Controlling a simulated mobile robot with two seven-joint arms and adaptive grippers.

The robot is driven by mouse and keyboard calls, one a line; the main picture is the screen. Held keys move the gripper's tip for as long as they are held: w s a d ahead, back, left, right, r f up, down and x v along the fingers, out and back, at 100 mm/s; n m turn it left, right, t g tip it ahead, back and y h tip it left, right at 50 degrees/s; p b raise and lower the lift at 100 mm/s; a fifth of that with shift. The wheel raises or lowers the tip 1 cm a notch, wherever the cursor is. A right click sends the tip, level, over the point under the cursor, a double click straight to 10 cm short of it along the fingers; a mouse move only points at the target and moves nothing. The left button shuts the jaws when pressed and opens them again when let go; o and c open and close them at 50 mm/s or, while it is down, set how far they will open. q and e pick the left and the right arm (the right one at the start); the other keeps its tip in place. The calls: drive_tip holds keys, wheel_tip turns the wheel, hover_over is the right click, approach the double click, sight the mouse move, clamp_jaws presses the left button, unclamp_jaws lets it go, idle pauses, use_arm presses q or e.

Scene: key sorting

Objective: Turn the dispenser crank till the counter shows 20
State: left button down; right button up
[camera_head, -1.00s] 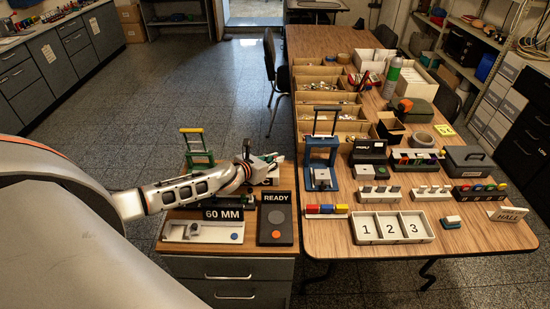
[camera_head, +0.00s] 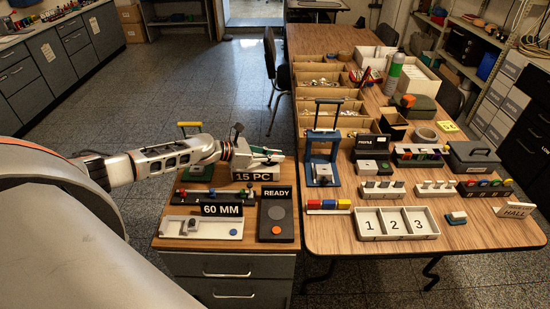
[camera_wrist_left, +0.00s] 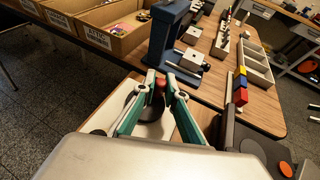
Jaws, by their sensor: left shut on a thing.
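A counter sign (camera_head: 257,176) in the head view reads "15 PC", on the front of the pale dispenser on the small cabinet. My left gripper (camera_head: 274,155) is over the dispenser, which its wrist and fingers partly hide. In the left wrist view its green-sided fingers (camera_wrist_left: 160,84) are closed around a red knob (camera_wrist_left: 159,83), the crank's handle. Below the knob is a dark round part over the white dispenser body (camera_wrist_left: 105,113); the crank arm is mostly hidden. My right gripper is not in view.
A "READY" panel (camera_head: 278,228) with an orange button and a "60 MM" device (camera_head: 222,209) stand in front. A blue press (camera_head: 321,165) and a tray marked 1, 2, 3 (camera_head: 363,237) are on the wooden table. Cardboard bins (camera_head: 316,102) line its far left side.

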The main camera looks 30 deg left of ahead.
use_arm(q)
drive_tip(key=shift+r, duration=0.1)
idle(0.3)
drive_tip(key=c, duration=2)
unclamp_jaws()
drive_tip(key=shift+c, duration=0.2)
drive_tip(key=shift+s+a, duration=0.35)
drive_tip(key=shift+s, duration=0.05)
drive_tip(key=v, duration=1.1)
drive_tip(key=shift+w+r, duration=0.1)
drive_tip(key=shift+r, duration=0.05)
